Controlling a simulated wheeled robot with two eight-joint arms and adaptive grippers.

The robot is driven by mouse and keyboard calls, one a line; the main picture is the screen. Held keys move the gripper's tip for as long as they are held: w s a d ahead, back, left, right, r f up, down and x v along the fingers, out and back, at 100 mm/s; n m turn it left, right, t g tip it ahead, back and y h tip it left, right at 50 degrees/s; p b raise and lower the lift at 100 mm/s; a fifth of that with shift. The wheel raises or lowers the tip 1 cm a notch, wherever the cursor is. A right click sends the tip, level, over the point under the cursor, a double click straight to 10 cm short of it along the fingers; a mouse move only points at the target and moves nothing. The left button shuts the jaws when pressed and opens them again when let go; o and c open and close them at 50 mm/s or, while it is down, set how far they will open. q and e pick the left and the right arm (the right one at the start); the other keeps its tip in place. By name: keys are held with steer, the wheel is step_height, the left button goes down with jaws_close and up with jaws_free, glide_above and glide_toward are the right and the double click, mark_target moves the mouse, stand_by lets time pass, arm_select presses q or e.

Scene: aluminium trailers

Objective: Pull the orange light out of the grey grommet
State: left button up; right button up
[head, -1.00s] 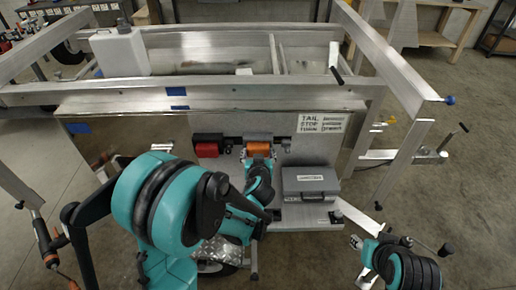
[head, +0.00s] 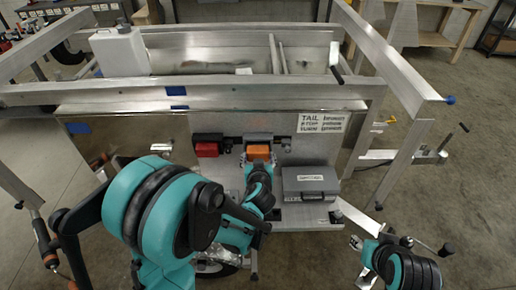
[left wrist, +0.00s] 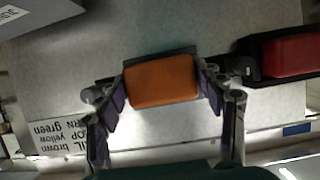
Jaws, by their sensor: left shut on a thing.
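The orange light (head: 258,153) is between the fingers of my left gripper (head: 257,162) in front of the trailer's upright rear panel. In the left wrist view my left gripper (left wrist: 163,90) has a finger on each short side of the orange light (left wrist: 162,81). A dark rim of the grommet (left wrist: 160,54) shows behind the light's edge there; the rest of it is hidden by the light. I cannot tell exactly how the light's back stands to the grommet. My right gripper (head: 356,243) is low at the right, away from the panel, too small to read.
A red light (head: 208,146) sits left of the orange one on the same panel. A grey case (head: 310,183) stands close on the right. A lettered sign (head: 322,122) is above it. A white jug (head: 120,50) stands on the trailer behind.

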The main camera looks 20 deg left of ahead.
arm_select(q)
steer(key=shift+s+d, duration=0.15)
steer(key=shift+s, duration=0.4)
steer(key=shift+s+d, duration=0.15)
steer(key=shift+s, duration=0.35)
steer(key=shift+s, duration=0.15)
steer(key=shift+s+d+b, duration=0.1)
steer(key=shift+s+d, duration=0.15)
steer(key=shift+s, duration=0.7)
steer(key=shift+s+d+b, duration=0.15)
steer(key=shift+s+d, duration=0.15)
steer(key=shift+s, duration=0.65)
steer(key=shift+s+d+b, duration=0.1)
steer(key=shift+s+d, duration=0.15)
steer(key=shift+s, duration=0.7)
